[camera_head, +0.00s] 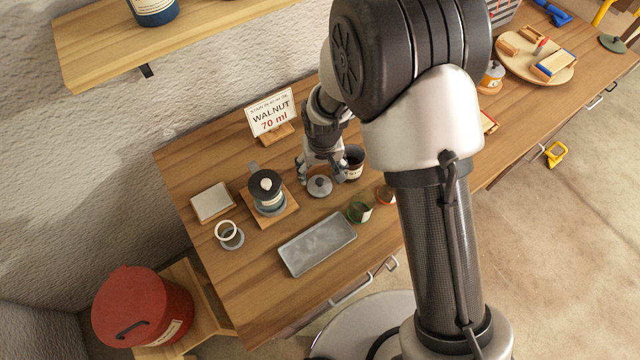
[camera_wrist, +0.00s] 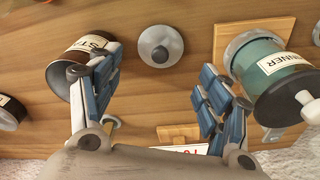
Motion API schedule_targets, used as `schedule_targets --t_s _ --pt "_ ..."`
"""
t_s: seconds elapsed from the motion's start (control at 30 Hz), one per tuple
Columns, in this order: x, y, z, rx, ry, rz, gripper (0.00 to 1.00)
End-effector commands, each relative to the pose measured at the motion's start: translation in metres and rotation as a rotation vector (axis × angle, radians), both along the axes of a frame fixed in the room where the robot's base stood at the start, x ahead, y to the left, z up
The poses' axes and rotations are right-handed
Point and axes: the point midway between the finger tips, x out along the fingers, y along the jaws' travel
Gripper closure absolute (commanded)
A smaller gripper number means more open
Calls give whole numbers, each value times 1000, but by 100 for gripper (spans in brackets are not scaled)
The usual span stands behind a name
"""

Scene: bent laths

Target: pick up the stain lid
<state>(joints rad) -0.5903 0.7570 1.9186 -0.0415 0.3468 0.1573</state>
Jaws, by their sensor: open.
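The stain lid is a round grey lid with a small knob (camera_head: 320,187), lying on the workbench. In the wrist view the lid (camera_wrist: 160,46) lies flat on the wood, ahead of my fingertips and roughly between their lines. My gripper (camera_head: 321,177) is open and empty, with its fingers above and just behind the lid. In the wrist view its two fingers (camera_wrist: 158,72) are spread apart. The dark open stain can (camera_head: 354,162) stands just right of the lid. One finger overlaps this can (camera_wrist: 64,76) in the wrist view; I cannot tell whether they touch.
A thinner jar (camera_head: 268,197) stands on a wooden board left of the lid. A grey tray (camera_head: 318,244) and a small green cup (camera_head: 359,212) lie in front. A walnut 70 ml sign (camera_head: 271,113) stands behind. Bare bench lies between lid and tray.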

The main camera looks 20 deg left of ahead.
Motion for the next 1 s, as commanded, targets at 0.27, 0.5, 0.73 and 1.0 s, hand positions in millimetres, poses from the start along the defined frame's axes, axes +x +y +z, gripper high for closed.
schedule_targets --t_s 0.27,0.5,0.73,1.0 --pt "4 2 -33 0 -1 0 29" --pt "8 5 -61 -1 2 0 29" --pt "11 6 -84 0 0 1 29" --pt "11 7 -84 0 -1 0 32"
